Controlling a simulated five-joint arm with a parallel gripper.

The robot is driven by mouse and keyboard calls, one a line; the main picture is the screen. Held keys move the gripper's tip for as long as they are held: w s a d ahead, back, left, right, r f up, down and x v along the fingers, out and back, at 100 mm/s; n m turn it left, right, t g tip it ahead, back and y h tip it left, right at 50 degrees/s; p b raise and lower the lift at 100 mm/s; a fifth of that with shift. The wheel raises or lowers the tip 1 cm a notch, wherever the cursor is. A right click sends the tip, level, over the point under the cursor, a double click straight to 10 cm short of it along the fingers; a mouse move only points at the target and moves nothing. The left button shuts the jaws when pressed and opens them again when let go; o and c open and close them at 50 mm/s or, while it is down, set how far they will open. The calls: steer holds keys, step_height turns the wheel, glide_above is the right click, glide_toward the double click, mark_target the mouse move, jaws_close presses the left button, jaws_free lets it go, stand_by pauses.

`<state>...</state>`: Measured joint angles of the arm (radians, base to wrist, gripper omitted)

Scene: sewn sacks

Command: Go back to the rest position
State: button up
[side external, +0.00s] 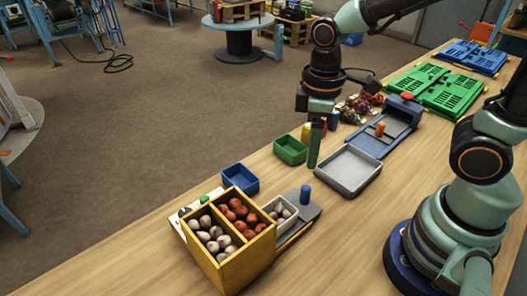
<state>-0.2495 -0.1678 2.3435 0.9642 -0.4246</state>
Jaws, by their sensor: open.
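My gripper (318,135) hangs from the arm above the workbench, pointing down and open. It is over the area between the green bin (290,150) and the grey tray (347,172). I see nothing held in it. A small heap of reddish net-like sacks (360,106) lies behind it, partly hidden by the gripper. A yellow divided box (235,262) at the front left holds pale round produce on one side and reddish produce on the other.
A blue bin (240,180) and a small white tray (279,214) with produce sit by the yellow box. A blue-grey device (372,142) with an orange knob stands behind the grey tray. Green crates (440,90) and blue crates (472,56) lie farther back.

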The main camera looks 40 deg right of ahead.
steer(key=w+d+r+m+t, duration=0.1)
steer(key=d+r+m+t, duration=0.4)
steer(key=d+r+m, duration=0.2)
steer(key=shift+r+m+t, duration=0.3)
steer(key=shift+r+m, duration=0.1)
steer(key=shift+r, duration=0.8)
